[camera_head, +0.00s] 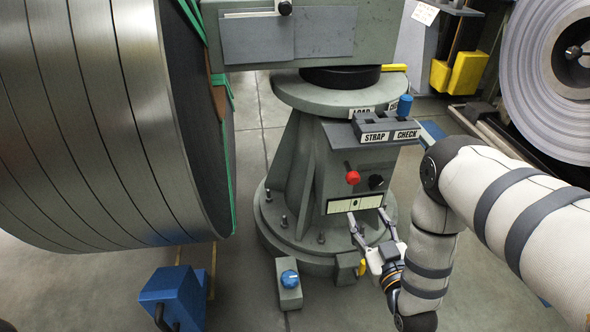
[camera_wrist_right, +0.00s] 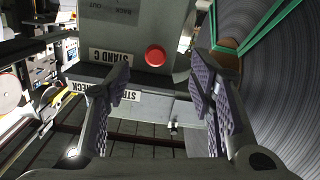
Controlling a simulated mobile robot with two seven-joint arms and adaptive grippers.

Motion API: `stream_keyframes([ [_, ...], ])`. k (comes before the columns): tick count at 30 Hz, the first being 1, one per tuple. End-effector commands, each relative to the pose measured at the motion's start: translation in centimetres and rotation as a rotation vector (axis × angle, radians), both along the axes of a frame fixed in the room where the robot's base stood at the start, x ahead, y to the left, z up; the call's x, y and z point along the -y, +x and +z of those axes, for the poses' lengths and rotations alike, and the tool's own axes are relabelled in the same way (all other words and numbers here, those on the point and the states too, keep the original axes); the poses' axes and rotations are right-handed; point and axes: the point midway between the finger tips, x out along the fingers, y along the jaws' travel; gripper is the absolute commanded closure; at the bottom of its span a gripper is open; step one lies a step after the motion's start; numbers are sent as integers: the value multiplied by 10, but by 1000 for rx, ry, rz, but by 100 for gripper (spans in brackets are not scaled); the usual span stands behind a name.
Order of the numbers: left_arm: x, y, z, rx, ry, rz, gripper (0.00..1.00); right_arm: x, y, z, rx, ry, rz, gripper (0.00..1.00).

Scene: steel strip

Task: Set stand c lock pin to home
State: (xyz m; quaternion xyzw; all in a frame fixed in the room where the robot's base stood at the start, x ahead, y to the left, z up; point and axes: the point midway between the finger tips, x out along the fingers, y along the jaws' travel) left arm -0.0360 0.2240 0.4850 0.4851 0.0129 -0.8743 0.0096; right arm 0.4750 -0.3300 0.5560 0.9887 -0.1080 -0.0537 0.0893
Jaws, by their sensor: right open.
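The grey stand (camera_head: 310,150) stands in the middle of the head view. On its front are a red knob (camera_head: 353,177), a black knob (camera_head: 376,181) and a pale plate (camera_head: 354,204). I cannot tell which part is the lock pin. My right gripper (camera_head: 368,219) is open and empty, just in front of the lower front of the stand. In the right wrist view, its two ridged fingers (camera_wrist_right: 165,90) are spread wide. Between and beyond them are a round red knob (camera_wrist_right: 155,55) and a STAND C label (camera_wrist_right: 111,56). My left gripper is out of view.
A large steel coil (camera_head: 90,120) with green straps fills the left. A blue-dialled box (camera_head: 289,283) and a blue block (camera_head: 174,296) stand on the floor. Another coil (camera_head: 550,60) is at right.

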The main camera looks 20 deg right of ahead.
Motion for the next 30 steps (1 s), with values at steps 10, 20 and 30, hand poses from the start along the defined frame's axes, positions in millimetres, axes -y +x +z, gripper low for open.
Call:
stream_keyframes([
  [10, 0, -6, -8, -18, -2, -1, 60, 19, 57, 14, 86, -31, -11, 50],
  [20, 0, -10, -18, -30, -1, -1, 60, 34, 119, 12, 78, -29, -10, 50],
  [30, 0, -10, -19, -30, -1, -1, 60, 35, 126, 13, 77, -28, -9, 53],
])
